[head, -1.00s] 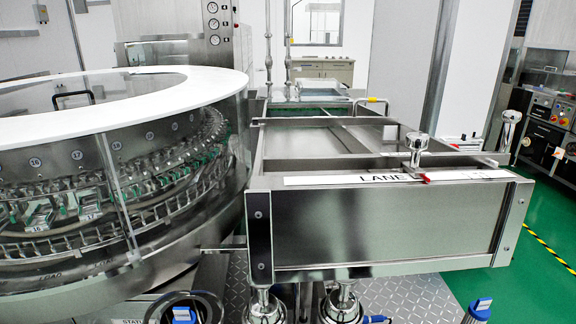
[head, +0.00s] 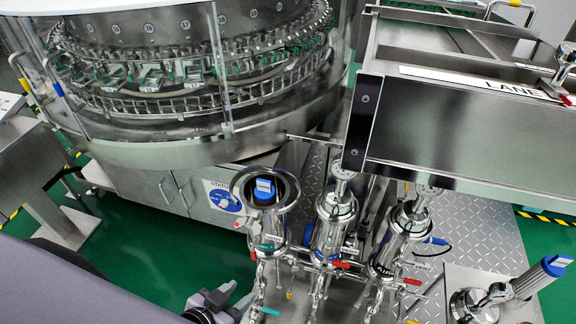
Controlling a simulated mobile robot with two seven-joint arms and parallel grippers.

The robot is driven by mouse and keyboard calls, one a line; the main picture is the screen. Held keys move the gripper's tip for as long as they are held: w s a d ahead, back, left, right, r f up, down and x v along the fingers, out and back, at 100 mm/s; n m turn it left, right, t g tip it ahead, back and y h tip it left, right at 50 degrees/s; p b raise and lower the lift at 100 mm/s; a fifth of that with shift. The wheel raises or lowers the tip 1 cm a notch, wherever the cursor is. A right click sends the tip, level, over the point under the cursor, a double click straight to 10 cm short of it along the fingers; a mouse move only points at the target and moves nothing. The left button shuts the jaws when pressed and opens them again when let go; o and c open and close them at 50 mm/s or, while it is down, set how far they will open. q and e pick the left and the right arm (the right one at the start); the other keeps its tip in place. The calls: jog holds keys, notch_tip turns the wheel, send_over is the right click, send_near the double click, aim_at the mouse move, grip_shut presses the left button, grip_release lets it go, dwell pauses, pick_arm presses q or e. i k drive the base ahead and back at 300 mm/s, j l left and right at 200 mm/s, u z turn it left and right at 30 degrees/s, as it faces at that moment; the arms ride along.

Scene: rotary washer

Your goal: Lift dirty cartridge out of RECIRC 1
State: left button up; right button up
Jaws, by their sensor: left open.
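An open steel housing (head: 267,215) stands at the left of a row of three at the lower middle. A blue-topped cartridge (head: 264,189) sits inside it, with its cap showing within the ring-shaped rim and its lower part hidden. No RECIRC 1 label is readable, and I cannot tell how dirty the cartridge is. My left gripper (head: 228,296) is low at the bottom edge, left of and below the open housing, open and apart from the cartridge. My right gripper is not in view.
Two closed housings (head: 333,225) (head: 398,240) with gauges stand to the right, with red- and blue-handled valves below. A steel stand (head: 470,290) holds another blue-topped piece (head: 556,265) at lower right. The rotary washer (head: 190,130) and lane box (head: 460,130) overhang behind. Green floor (head: 150,265) is clear at left.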

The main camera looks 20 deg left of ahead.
aim_at(265, 192)
jog(key=k, duration=0.5)
jog(key=k+z, duration=0.15)
jog(key=z, duration=0.9)
jog(key=k+j+z, duration=0.15)
jog(key=j, duration=0.15)
jog(key=j+z, duration=0.2)
jog(key=k+j, duration=0.1)
jog(key=j, duration=0.3)
jog(key=k+j, duration=0.1)
jog(key=j, duration=0.3)
jog(key=k+j, duration=0.15)
jog(key=j, duration=0.25)
jog(key=k+j, duration=0.1)
jog(key=j, duration=0.3)
jog(key=k+j, duration=0.1)
jog(key=j, duration=0.3)
jog(key=k+j, duration=0.1)
jog(key=j, duration=0.3)
jog(key=i+j, duration=0.3)
